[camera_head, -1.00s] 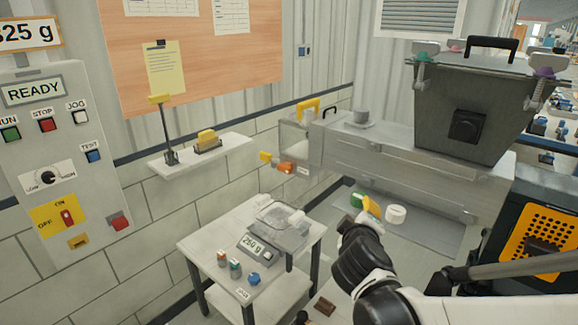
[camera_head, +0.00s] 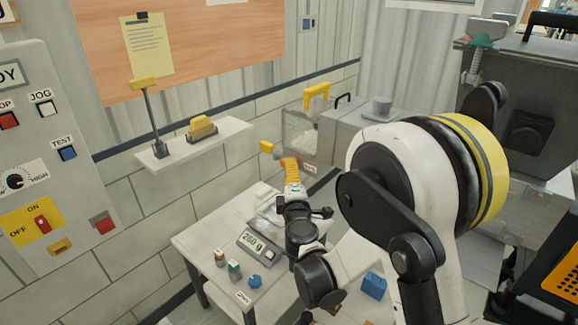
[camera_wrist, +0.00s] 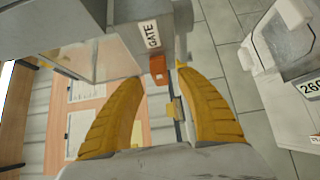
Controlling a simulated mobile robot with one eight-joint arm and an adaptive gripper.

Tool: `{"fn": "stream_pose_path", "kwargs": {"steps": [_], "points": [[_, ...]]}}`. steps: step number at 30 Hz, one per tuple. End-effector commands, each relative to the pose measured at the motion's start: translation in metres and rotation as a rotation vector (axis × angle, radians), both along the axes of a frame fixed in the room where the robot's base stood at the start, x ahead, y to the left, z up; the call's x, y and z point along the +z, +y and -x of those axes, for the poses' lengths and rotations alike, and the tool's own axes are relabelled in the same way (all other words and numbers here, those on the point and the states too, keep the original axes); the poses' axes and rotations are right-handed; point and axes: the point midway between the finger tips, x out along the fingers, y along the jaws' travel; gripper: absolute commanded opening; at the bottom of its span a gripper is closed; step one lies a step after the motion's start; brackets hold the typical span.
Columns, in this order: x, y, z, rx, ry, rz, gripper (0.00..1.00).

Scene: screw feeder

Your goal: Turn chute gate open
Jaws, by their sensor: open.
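The chute gate sits at the left end of the grey feeder trough. In the wrist view its GATE label (camera_wrist: 151,35) is on the trough end, with an orange block (camera_wrist: 158,68) beside it and a yellow handle end (camera_wrist: 175,108) farther along. In the head view the yellow handle end (camera_head: 267,147) sticks out to the left of my gripper (camera_head: 290,167). In the wrist view my gripper (camera_wrist: 155,76) is open, its yellow fingers on either side of the orange block and handle. I cannot tell whether either finger touches them. My gripper hides part of the gate in the head view.
A scale (camera_head: 257,246) stands on the white table (camera_head: 200,240) below the gate, partly behind my arm. Small bottles (camera_head: 227,264) stand on the table. A wall shelf (camera_head: 170,153) is to the left, and a control panel (camera_head: 40,150) farther left.

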Motion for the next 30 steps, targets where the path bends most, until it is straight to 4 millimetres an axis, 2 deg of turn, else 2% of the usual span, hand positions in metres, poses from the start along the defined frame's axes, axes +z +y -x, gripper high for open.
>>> {"fn": "stream_pose_path", "kwargs": {"steps": [3,7,18,20,22,23,30], "points": [[-0.002,0.002,-0.021,-0.001,0.000,0.000,0.44],[-0.001,0.004,-0.035,-0.001,0.000,-0.001,0.44],[0.000,0.005,-0.041,-0.001,0.000,-0.001,0.44],[0.000,0.005,-0.041,-0.001,0.000,-0.001,0.28],[0.000,0.005,-0.041,-0.001,0.000,-0.001,0.06],[0.000,0.005,-0.041,-0.001,0.000,-0.001,0.00],[0.001,0.005,-0.041,-0.001,0.004,0.002,0.00]]}}
